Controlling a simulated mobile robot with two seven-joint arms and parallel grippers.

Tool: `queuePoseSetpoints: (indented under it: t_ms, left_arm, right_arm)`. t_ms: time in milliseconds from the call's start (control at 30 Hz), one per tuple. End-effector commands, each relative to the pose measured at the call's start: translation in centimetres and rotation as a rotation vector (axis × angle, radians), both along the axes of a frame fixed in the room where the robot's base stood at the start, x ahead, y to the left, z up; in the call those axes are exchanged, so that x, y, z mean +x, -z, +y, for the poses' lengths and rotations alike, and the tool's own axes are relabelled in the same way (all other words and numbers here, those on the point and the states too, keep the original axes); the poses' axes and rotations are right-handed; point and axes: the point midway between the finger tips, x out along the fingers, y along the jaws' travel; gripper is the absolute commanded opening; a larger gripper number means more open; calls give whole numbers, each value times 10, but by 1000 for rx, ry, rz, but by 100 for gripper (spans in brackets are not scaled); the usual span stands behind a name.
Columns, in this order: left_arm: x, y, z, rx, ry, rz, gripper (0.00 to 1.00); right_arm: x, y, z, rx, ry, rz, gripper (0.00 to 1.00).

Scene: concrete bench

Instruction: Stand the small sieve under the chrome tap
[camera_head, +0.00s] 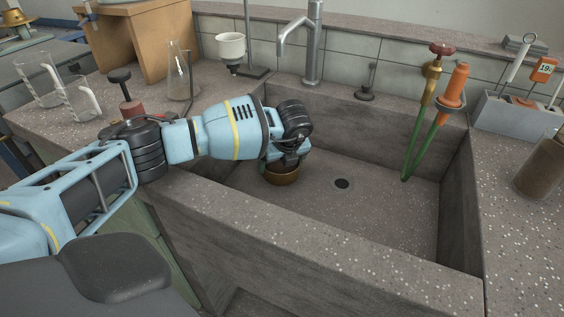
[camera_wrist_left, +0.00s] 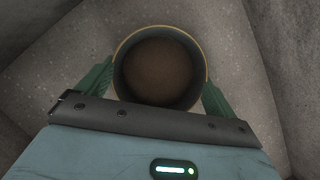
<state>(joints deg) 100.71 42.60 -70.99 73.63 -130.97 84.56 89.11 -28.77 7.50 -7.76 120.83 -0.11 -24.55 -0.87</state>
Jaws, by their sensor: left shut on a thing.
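The small sieve (camera_head: 282,176) is a round, brass-coloured ring low in the stone sink, left of the drain. In the left wrist view the sieve (camera_wrist_left: 160,40) shows from above, with a brown inside. My left gripper (camera_head: 284,162) is shut on the sieve, with one green finger on each side of it. I cannot tell whether the sieve touches the sink floor. The chrome tap (camera_head: 315,45) stands behind the sink, its spout pointing left and down, above and beyond the gripper. My right gripper is not in view.
The sink (camera_head: 300,232) has high stone walls around the gripper. A brass tap with a green hose (camera_head: 413,140) hangs at the right. Glassware (camera_head: 180,75) stands on the left bench. The sink floor right of the sieve is clear.

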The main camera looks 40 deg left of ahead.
Motion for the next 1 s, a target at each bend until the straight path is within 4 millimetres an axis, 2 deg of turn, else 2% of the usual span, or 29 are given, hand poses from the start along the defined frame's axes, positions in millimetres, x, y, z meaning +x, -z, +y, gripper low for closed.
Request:
queuePoseSetpoints:
  t_ms: [167, 200, 233, 567, 667, 1000]
  left_arm:
    - [0, 1, 0, 0, -1, 0, 63]
    - [0, 1, 0, 0, 0, 0, 97]
    - [0, 1, 0, 0, 0, 0, 100]
    - [-1, -5, -1, 0, 0, 0, 100]
    - [-3, -18, -5, -1, 1, -2, 100]
    - [-16, -79, -27, -1, 2, -4, 100]
  right_arm:
    - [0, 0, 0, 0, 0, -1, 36]
    - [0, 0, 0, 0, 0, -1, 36]
    - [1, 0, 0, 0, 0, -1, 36]
    - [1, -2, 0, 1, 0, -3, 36]
    - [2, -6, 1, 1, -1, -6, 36]
    - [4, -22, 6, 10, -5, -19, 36]
